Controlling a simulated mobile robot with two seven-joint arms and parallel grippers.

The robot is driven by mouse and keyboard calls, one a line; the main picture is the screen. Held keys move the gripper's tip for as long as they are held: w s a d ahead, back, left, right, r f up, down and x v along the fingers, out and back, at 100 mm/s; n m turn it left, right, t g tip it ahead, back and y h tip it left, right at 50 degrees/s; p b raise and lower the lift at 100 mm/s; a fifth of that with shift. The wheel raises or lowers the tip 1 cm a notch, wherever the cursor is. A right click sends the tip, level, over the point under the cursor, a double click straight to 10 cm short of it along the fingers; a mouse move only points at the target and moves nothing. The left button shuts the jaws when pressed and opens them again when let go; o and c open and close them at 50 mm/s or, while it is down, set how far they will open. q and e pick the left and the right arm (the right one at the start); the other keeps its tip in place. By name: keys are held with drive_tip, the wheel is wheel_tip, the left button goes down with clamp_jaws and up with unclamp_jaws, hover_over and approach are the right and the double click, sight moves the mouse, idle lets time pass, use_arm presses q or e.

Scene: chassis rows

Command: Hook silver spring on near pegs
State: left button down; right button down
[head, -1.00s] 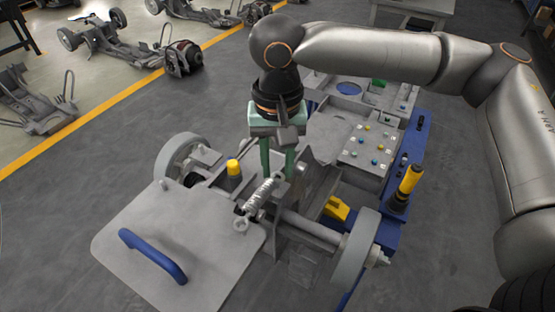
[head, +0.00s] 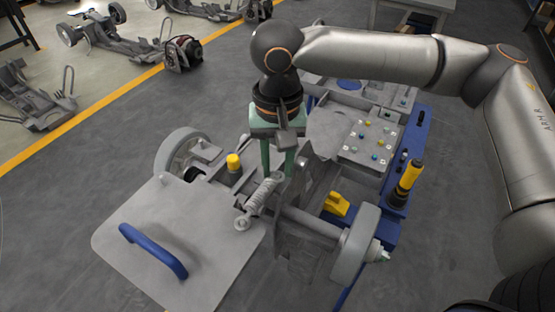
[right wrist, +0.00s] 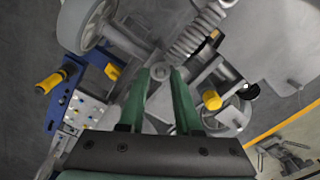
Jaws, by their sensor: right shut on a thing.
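The silver spring (head: 264,190) lies slanted over the middle of the chassis, its lower end eye near the grey plate's right edge. My right gripper (head: 277,174) points down and is shut on the spring's upper end. In the right wrist view the spring (right wrist: 197,36) runs from the green fingers (right wrist: 160,88) toward the top, with a round eye between the fingertips. I cannot make out the near pegs clearly, nor whether either eye sits on a peg. My left gripper is not in view.
A grey plate (head: 150,225) with a blue handle (head: 153,251) lies at left. A yellow-capped post (head: 233,163), a wheel (head: 357,245), a yellow wedge (head: 337,204) and a yellow-handled tool (head: 410,176) stand around the spring. A parts tray (head: 350,153) is behind.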

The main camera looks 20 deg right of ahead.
drive_tip(key=shift+f, duration=0.6)
drive_tip(key=shift+f, duration=0.1)
drive_tip(key=c, duration=0.5)
unclamp_jaws()
wheel_tip(320, 180, up, 13)
drive_tip(key=shift+f, duration=0.2)
